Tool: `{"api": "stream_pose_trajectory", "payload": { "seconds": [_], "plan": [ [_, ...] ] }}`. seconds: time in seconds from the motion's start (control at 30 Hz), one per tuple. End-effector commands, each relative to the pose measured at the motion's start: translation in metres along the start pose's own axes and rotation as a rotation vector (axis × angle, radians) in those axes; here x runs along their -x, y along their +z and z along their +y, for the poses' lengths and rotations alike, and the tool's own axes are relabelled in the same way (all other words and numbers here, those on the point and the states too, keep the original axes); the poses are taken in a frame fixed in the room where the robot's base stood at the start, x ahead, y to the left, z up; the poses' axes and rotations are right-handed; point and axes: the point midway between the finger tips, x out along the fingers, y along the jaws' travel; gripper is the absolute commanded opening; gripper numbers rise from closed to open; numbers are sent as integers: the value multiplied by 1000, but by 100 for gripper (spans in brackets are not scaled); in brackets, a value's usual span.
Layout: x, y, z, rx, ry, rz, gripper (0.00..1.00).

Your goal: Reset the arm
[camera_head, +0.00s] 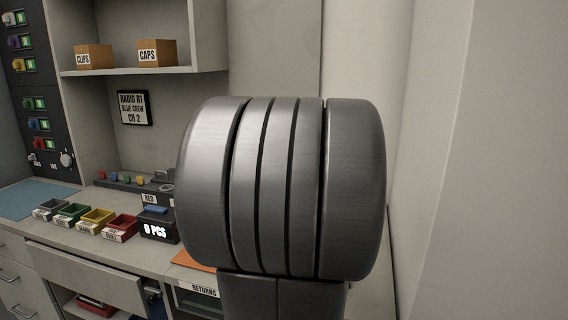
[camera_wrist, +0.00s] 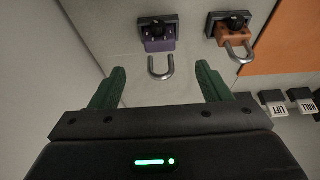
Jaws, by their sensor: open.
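My gripper (camera_wrist: 162,70) shows in the wrist view, with its two green fingers spread apart and nothing held between them. A purple padlock-like piece (camera_wrist: 160,45) with a metal loop is on a dark mount ahead of the fingers, its loop between the fingertips in the picture. I cannot tell how far away it is. In the head view a large grey joint of my arm fills the middle, and my gripper is hidden.
An orange piece with a loop (camera_wrist: 233,38) is right of the purple one, near an orange panel (camera_wrist: 285,45). In the head view, colored bins (camera_head: 97,219) line the counter, an open drawer (camera_head: 85,280) juts below, and a shelf (camera_head: 140,70) hangs above. A wall (camera_head: 500,150) stands right.

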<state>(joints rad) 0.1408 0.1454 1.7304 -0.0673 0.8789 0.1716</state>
Motion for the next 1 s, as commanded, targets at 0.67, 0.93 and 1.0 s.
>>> {"api": "stream_pose_trajectory", "payload": {
  "seconds": [0.67, 0.93, 1.0],
  "plan": [
    [-76, -9, 0, -1, 0, 2, 71],
    [-50, -20, 0, -1, 0, 1, 71],
    [-42, -23, 0, 0, 0, 1, 71]
  ]
}}
